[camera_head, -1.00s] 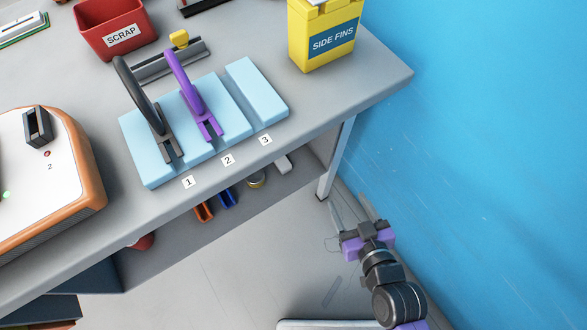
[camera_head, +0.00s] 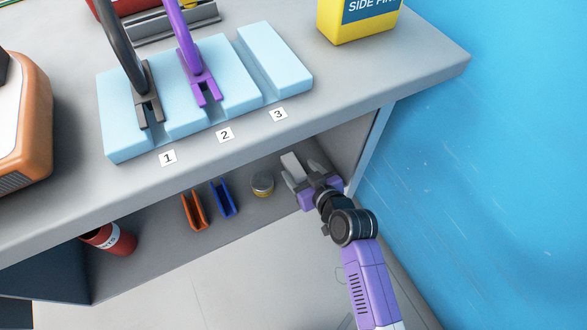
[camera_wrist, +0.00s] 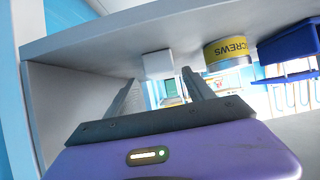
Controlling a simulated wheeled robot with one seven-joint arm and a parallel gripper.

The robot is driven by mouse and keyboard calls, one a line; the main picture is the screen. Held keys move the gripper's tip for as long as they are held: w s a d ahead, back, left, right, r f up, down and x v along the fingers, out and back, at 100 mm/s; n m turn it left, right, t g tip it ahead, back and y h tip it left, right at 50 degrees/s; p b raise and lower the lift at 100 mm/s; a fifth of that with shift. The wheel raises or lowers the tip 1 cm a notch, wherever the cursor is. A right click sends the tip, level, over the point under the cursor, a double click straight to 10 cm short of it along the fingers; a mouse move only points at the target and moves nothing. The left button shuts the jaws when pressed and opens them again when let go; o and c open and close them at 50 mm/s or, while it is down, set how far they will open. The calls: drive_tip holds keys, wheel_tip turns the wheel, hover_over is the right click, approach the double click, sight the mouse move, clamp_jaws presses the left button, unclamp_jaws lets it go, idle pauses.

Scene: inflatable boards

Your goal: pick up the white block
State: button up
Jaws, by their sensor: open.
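The white block (camera_head: 291,163) lies on the lower shelf under the worktop, near the shelf's right end. My gripper (camera_head: 300,172) is open and reaches into the shelf space from the front right, with its fingertips close to the block. In the wrist view, the white block (camera_wrist: 157,64) shows between and just past the two fingertips (camera_wrist: 160,80). I cannot tell whether a finger touches it. The block's lower part is partly hidden by the gripper in the head view.
A yellow-banded screws tin (camera_head: 262,184) stands left of the block.

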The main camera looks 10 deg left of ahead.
sight(295, 168)
drive_tip(key=b+x, duration=0.1)
drive_tip(key=x, duration=0.3)
drive_tip(key=shift+a, duration=0.25)
drive_tip(key=shift+c, duration=0.2)
clamp_jaws()
